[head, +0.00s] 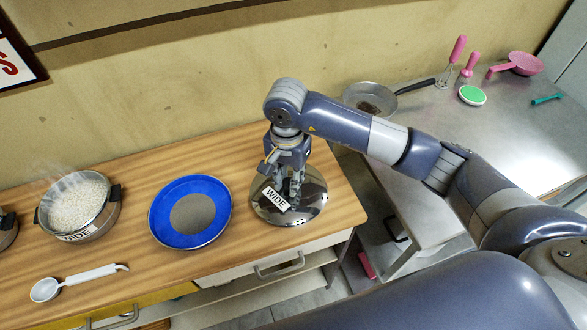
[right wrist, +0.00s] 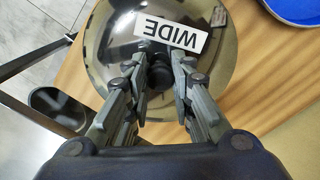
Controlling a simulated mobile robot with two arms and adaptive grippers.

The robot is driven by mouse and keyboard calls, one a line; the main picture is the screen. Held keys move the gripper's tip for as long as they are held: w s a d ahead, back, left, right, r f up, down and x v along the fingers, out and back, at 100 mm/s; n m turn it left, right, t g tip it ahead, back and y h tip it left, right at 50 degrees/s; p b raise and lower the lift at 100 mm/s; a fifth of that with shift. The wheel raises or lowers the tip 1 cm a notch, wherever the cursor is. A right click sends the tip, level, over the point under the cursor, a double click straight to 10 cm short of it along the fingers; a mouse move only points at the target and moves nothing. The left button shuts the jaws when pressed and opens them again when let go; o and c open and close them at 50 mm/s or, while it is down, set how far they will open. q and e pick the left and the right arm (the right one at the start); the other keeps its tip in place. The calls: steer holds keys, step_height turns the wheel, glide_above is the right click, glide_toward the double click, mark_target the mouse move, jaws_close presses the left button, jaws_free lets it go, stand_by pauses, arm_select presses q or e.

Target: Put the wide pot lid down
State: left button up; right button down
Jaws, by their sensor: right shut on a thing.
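The wide pot lid (head: 312,203) is a shiny round metal lid with a white WIDE label, at the right end of the wooden counter. It fills the upper middle of the right wrist view (right wrist: 215,75). My right gripper (head: 292,195) points down over its centre and is shut on its dark knob (right wrist: 158,75). The lid looks level and on or just above the counter; I cannot tell whether it touches. The pot labelled WIDE (head: 75,237) stands uncovered at the left, full of white grains and steaming. My left gripper is not in view.
A blue-rimmed round pan (head: 163,215) sits left of the lid. A white ladle (head: 90,279) lies near the front edge of the wooden counter (head: 135,235). A metal table (head: 520,150) at the right holds a frying pan (head: 355,93) and pink utensils. A gap separates the two surfaces.

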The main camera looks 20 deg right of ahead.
steer(key=w+d, duration=0.2)
steer(key=w, duration=0.1)
steer(key=shift+w+d+f+p, duration=0.15)
steer(key=shift+w+p, duration=0.1)
steer(key=shift+p, duration=0.15)
step_height(320, 180, down, 3)
steer(key=shift+w+f+p, duration=0.1)
steer(key=shift+p, duration=0.7)
steer(key=shift+f, duration=0.15)
steer(key=shift+f, duration=0.1)
steer(key=shift+f+b, duration=0.15)
steer(key=shift+b, duration=0.15)
steer(key=c, duration=1.4)
jaws_free()
